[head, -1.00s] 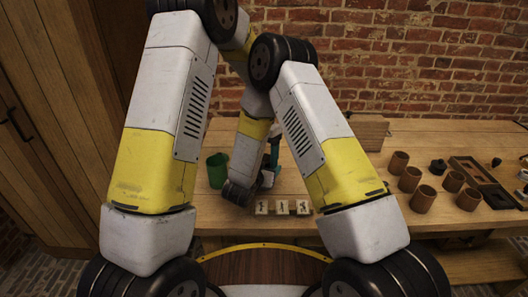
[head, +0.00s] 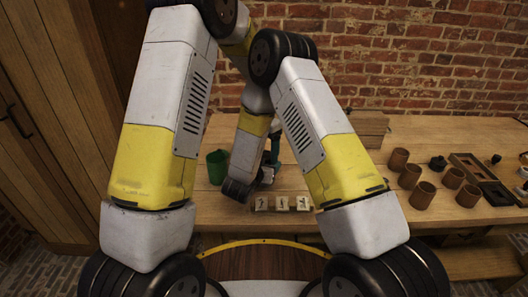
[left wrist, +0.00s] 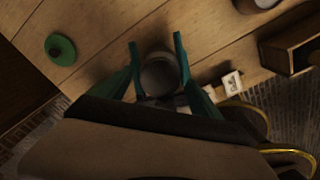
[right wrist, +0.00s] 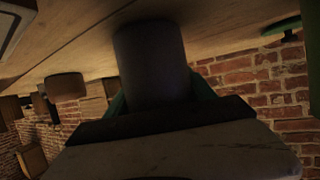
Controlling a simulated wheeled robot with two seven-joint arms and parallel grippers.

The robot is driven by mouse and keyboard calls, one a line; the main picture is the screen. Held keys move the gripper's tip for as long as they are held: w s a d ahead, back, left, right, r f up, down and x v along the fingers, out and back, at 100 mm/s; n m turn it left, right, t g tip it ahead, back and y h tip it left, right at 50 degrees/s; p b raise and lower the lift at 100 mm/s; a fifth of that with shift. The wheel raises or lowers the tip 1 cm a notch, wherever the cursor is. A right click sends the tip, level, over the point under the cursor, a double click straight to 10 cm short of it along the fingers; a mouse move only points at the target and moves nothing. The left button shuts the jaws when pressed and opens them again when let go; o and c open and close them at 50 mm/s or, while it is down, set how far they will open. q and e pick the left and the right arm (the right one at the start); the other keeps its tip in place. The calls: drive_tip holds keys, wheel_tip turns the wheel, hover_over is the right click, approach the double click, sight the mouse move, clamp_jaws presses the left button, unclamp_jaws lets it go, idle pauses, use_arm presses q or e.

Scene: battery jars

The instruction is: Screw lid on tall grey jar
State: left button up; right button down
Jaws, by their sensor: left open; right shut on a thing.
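The grey jar (left wrist: 158,76) stands between the two teal fingers of my open left gripper (left wrist: 155,42) in the left wrist view. The fingers are on either side of it; I cannot tell if they touch it. Its round top faces this camera, too dark to tell whether a lid is on. In the right wrist view my right gripper (right wrist: 155,95) is shut on the dark grey jar body (right wrist: 150,58). A green round piece with a knob (left wrist: 60,48) lies on the table, apart from the jar.
Several small marked tiles (head: 282,203) lie near the front edge. Several brown cups (head: 423,195) and a dark wooden tray (head: 474,167) are on the right. A wooden box (head: 369,128) stands at the back.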

use_arm(q)
drive_tip(key=shift+r, duration=2.1)
drive_tip(key=shift+c, duration=0.2)
wheel_tip(320, 180, up, 4)
drive_tip(key=shift+f, duration=0.2)
drive_tip(key=shift+f, duration=4.05)
